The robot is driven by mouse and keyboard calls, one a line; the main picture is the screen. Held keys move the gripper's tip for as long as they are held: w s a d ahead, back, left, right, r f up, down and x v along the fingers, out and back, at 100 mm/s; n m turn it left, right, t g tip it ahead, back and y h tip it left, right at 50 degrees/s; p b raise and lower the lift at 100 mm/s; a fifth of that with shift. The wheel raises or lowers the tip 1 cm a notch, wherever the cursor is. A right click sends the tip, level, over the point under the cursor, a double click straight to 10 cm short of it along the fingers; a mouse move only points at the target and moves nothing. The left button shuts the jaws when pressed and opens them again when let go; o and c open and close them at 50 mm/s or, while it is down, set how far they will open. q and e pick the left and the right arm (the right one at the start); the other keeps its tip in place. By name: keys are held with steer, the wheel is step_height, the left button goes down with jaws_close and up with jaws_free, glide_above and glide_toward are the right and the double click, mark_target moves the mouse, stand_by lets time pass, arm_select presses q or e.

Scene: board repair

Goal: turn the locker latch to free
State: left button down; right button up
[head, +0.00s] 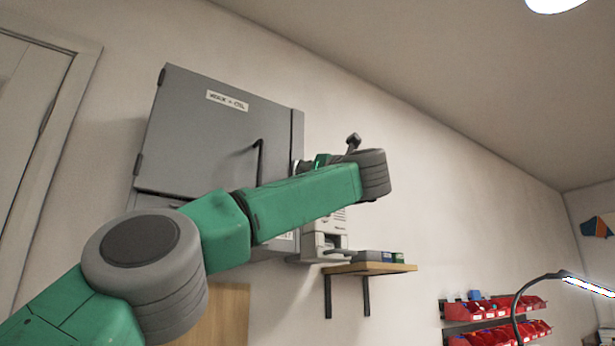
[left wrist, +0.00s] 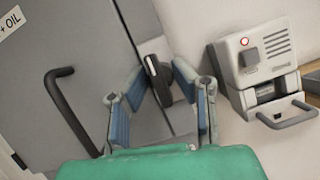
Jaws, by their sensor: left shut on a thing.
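The grey locker (head: 205,130) hangs on the wall in the head view, its door shut, with a white label and a black bar handle (left wrist: 62,105). Its dark latch (left wrist: 156,78) is on the strip at the right of the door, in the left wrist view. My left gripper (left wrist: 159,72) is shut on the latch, one blue-grey finger on each side of it. The latch looks elongated and slightly tilted in that view; its lower part is partly covered. In the head view my left forearm hides most of the gripper and the latch. My right gripper is in neither view.
A pale wall device (left wrist: 258,60) with a grey knob is just right of the gripper. Below it in the head view is a wooden shelf (head: 385,268) with small boxes. Red bins (head: 490,310) and a lit lamp (head: 585,285) are at the lower right.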

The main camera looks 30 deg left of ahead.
arm_select(q)
steer(key=shift+w+d+n+g+y, duration=0.15)
steer(key=shift+n+g, duration=0.2)
steer(key=shift+n, duration=0.45)
steer(key=shift+s+d+n+g+y, duration=0.15)
steer(key=shift+n+g, duration=0.2)
steer(key=shift+n, duration=0.45)
steer(key=shift+w+a, duration=0.1)
steer(key=shift+a, duration=0.05)
steer(key=c, duration=1.6)
jaws_free()
steer(key=shift+c, duration=0.2)
steer(key=shift+w, duration=0.1)
steer(key=shift+n, duration=0.3)
steer(key=v, duration=1.2)
steer(key=shift+d, duration=0.25)
steer(key=shift+a, duration=0.1)
